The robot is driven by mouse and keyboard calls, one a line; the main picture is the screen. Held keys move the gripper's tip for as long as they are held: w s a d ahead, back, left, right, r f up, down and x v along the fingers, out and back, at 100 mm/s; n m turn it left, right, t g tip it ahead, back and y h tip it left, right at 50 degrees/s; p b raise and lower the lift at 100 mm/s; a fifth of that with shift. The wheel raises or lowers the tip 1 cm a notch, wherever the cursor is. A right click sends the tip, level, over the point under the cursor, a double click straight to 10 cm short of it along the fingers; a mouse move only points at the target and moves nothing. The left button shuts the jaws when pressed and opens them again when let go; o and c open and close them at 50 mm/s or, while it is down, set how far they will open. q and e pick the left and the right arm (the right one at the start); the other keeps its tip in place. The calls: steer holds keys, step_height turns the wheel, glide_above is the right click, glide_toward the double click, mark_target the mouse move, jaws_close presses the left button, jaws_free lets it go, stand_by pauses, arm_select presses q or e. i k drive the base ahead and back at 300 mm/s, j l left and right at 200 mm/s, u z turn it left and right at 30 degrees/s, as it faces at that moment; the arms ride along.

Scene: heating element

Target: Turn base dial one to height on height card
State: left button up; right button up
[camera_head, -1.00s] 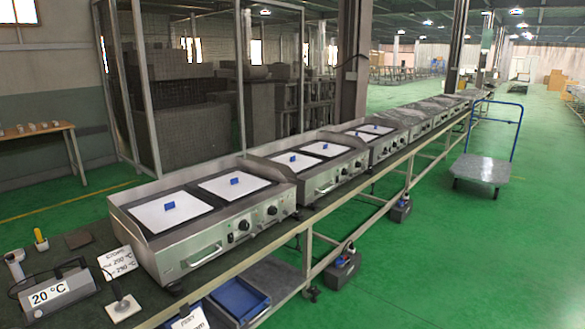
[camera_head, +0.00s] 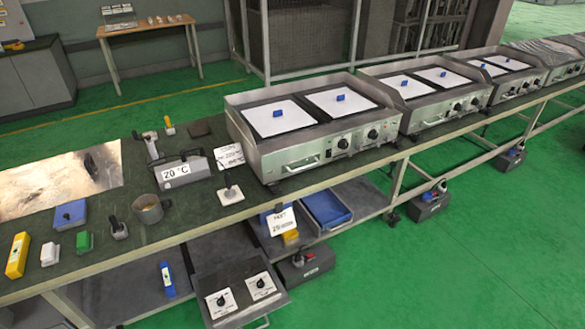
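A drawer-like dark panel (camera_head: 239,296) sits low at the front, below the table edge. It carries two black dials on white plates, a left dial (camera_head: 221,301) and a right dial (camera_head: 260,283). Their markings are too small to read, and I cannot tell which is base dial one. A white card (camera_head: 281,221) hangs at the table's front edge; its top word looks like "HGHT", with a blurred number under it that seems to start with 25. Neither of my grippers is in view.
A steel two-plate heating unit (camera_head: 297,152) stands on the long table, with more units behind it to the right. A box marked 20 °C (camera_head: 183,170), a metal mug (camera_head: 147,209) and small tools lie at left.

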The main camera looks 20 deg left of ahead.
mark_target(221, 302)
steer(key=u, duration=1)
